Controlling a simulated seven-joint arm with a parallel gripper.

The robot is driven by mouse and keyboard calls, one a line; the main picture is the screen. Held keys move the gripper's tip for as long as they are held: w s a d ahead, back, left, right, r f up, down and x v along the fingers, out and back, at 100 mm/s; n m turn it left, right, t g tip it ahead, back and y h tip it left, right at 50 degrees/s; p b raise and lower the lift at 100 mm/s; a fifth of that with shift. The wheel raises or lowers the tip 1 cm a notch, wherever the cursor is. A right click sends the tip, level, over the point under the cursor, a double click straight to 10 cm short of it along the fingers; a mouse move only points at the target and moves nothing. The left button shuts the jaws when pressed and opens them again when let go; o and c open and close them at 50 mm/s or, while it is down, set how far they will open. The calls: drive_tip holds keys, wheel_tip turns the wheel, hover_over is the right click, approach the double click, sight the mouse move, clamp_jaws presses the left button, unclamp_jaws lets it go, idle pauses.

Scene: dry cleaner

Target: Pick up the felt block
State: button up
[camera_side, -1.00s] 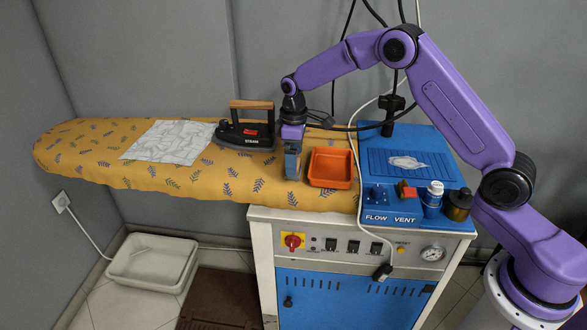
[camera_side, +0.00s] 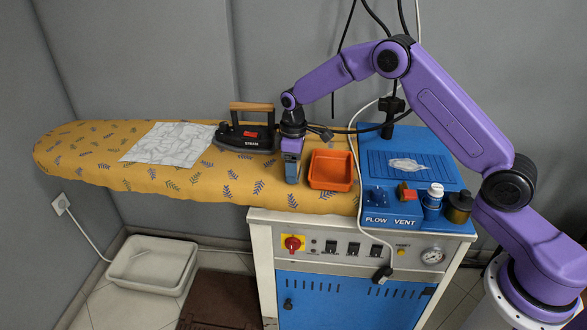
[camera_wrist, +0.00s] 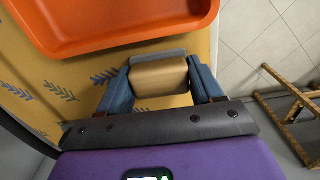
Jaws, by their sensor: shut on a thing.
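The felt block, a tan block with a grey strip along one edge (camera_wrist: 160,78), sits between the two blue fingers of my gripper (camera_wrist: 160,88) in the wrist view. The fingers press on its two ends. In the side view my gripper (camera_side: 291,175) points down at the patterned ironing board, just left of the orange tray. The block is mostly hidden behind the fingers there. I cannot tell whether it rests on the board or is just clear of it.
The orange tray (camera_side: 331,183) is close beside my gripper and also shows in the wrist view (camera_wrist: 120,42). A steam iron (camera_side: 246,142) stands to the left, with a grey-white cloth (camera_side: 168,143) beyond. The yellow ironing board (camera_side: 170,188) is clear in front. A blue vent unit (camera_side: 408,212) holds bottles.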

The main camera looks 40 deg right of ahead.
drive_tip(key=shift+r, duration=0.4)
wheel_tip(320, 180, up, 2)
drive_tip(key=shift+w+r, duration=0.1)
drive_tip(key=s+d+r, duration=0.1)
drive_tip(key=s+r, duration=0.9)
drive_tip(key=s, duration=0.4)
drive_tip(key=shift+d, duration=0.35)
